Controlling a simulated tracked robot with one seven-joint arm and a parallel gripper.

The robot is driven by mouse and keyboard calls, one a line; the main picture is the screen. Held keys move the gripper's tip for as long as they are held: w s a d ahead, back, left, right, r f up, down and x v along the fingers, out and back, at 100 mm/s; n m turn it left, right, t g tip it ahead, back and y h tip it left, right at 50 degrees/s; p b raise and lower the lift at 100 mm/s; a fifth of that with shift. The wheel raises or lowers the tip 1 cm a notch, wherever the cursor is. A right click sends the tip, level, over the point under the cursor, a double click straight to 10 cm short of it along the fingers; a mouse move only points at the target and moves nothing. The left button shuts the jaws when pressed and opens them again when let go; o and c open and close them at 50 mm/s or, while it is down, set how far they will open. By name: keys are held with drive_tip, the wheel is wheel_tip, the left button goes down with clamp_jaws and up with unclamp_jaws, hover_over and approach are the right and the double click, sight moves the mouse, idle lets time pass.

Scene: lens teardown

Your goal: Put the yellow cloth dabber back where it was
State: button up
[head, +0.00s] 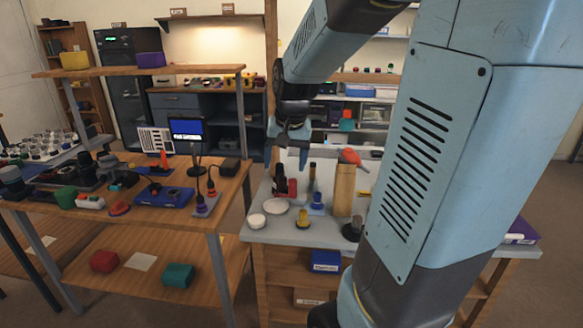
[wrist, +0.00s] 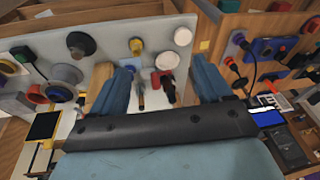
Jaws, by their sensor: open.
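The yellow cloth dabber (head: 303,219) stands near the front edge of the grey worktop, in front of a blue dabber-like piece (head: 317,203). In the wrist view the yellow dabber (wrist: 136,45) shows beyond and between my blue fingers, nearer the left one. My gripper (head: 292,150) is open and empty, above the back part of the worktop. In the wrist view, the gap between its fingers (wrist: 162,66) holds nothing. A red piece (head: 291,188) and a dark piece (head: 279,180) stand below it. The dabber is well apart from the fingers.
A white dish (head: 275,206) and a small white round piece (head: 257,221) lie left of the dabber. A tall wooden block (head: 344,190) stands to the right, with a red bulb (head: 352,157) at its top. A crowded wooden bench (head: 228,190) stands left, across a gap.

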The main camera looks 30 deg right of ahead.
drive_tip(key=s+a+r+n+t, duration=0.1)
drive_tip(key=s+a+r+n, duration=0.1)
drive_tip(key=s, duration=0.6)
drive_tip(key=s+a+r+n+t, duration=0.1)
drive_tip(key=s+a+r+n, duration=0.2)
drive_tip(key=s, duration=0.4)
drive_tip(key=shift+s+a+r+t, duration=0.4)
drive_tip(key=shift+a+r, duration=0.25)
drive_tip(key=shift+r, duration=0.2)
